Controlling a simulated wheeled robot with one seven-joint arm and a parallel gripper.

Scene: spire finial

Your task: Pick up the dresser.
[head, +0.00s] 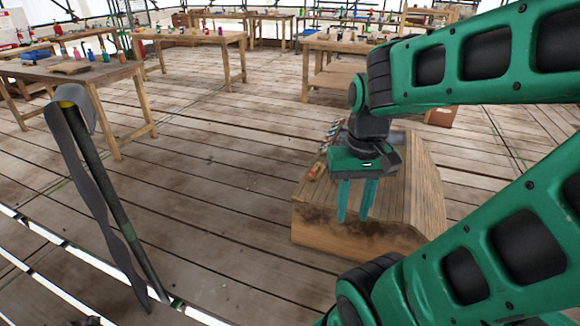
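My gripper (355,217) is over the near side of a large wooden block (420,190), its two teal fingers pointing down and apart with nothing visible between them. I cannot tell whether the fingertips touch the block. A row of small tools (330,137) lies along the block's far left edge, partly hidden behind my gripper. A small orange-brown piece (316,171) lies at the block's left edge, left of my gripper. I cannot tell which of these small things is the dresser, and part of the block's top is hidden by my arm.
Workbenches with bottles and tools stand at the left (70,73), behind (190,38) and back right (345,46). A post with grey cloth (95,170) leans at the left, near the platform edge. The plank floor (215,150) between is clear.

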